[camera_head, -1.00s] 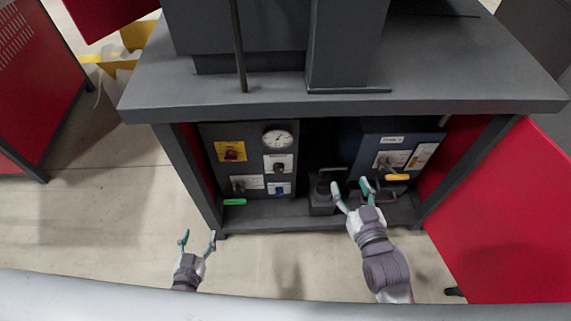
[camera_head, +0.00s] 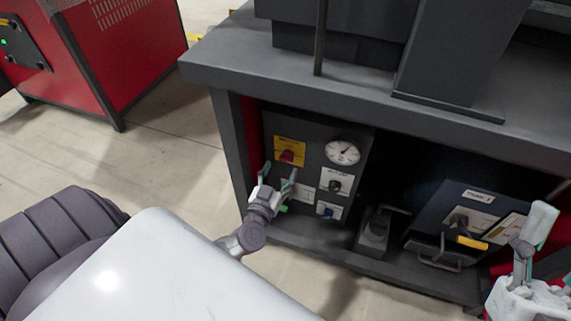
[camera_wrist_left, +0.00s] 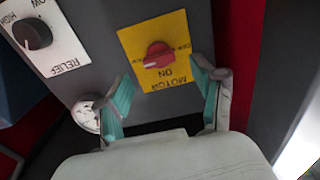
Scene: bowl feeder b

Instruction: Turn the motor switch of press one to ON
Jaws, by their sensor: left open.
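The motor switch (camera_head: 288,157) is a red knob on a yellow plate at the upper left of the grey press panel. In the left wrist view the red knob (camera_wrist_left: 158,55) shows upside down with the words MOTOR and ON beside it; its exact setting is too small to tell. My left gripper (camera_head: 279,176) is open in front of the panel, just below the knob. In the left wrist view its fingertips (camera_wrist_left: 164,76) stand on either side of the knob's plate, apart from the knob and empty. My right gripper (camera_head: 531,240) is at the right edge.
The panel also holds a gauge (camera_head: 342,152), a black relief knob (camera_head: 335,186) and a lower switch. A blue unit (camera_head: 470,225) with a yellow handle stands in the right of the cabinet. The tabletop (camera_head: 225,62) overhangs the panel. Another red machine (camera_head: 125,50) stands at left.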

